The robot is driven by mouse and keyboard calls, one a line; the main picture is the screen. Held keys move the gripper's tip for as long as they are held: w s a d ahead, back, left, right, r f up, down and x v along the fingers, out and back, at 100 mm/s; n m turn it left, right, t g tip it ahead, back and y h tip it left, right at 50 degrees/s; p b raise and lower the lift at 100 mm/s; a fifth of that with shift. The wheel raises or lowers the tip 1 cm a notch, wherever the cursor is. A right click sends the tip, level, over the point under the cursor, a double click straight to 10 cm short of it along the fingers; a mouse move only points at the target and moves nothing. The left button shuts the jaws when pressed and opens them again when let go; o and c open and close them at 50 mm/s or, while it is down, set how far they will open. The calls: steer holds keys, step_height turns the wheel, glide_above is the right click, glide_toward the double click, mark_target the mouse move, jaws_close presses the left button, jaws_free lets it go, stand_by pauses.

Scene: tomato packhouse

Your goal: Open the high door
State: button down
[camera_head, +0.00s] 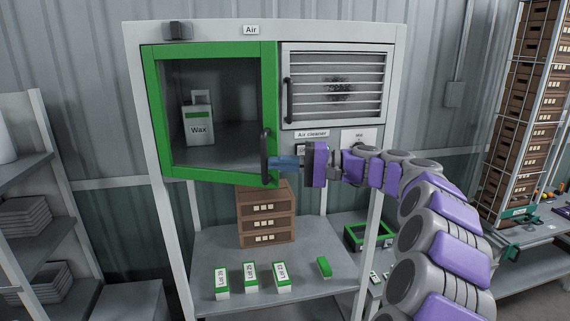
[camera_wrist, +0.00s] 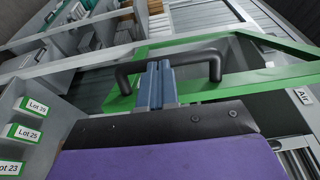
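The high door (camera_head: 269,90) has a green frame around a see-through pane and sits at the upper left of the grey cabinet. Its right edge looks swung a little outward, so it appears slightly ajar with its left side at the cabinet. A dark bar handle (camera_head: 265,150) stands upright near its lower right edge. The handle also shows in the wrist view (camera_wrist: 203,55). My gripper (camera_head: 272,163) reaches in from the right. In the wrist view its blue fingers (camera_wrist: 155,85) are close together at the handle bar and look shut on it.
A white Wax container (camera_head: 198,125) stands behind the door pane. A louvred panel (camera_head: 335,85) with its own handle is to the right. Below are brown crates (camera_head: 266,219), Lot boxes (camera_head: 251,278) and a green-rimmed bin (camera_head: 368,233). Shelving (camera_head: 45,190) stands at left.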

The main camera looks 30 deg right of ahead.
steer(key=shift+s+a, duration=0.3)
steer(key=shift+a, duration=0.1)
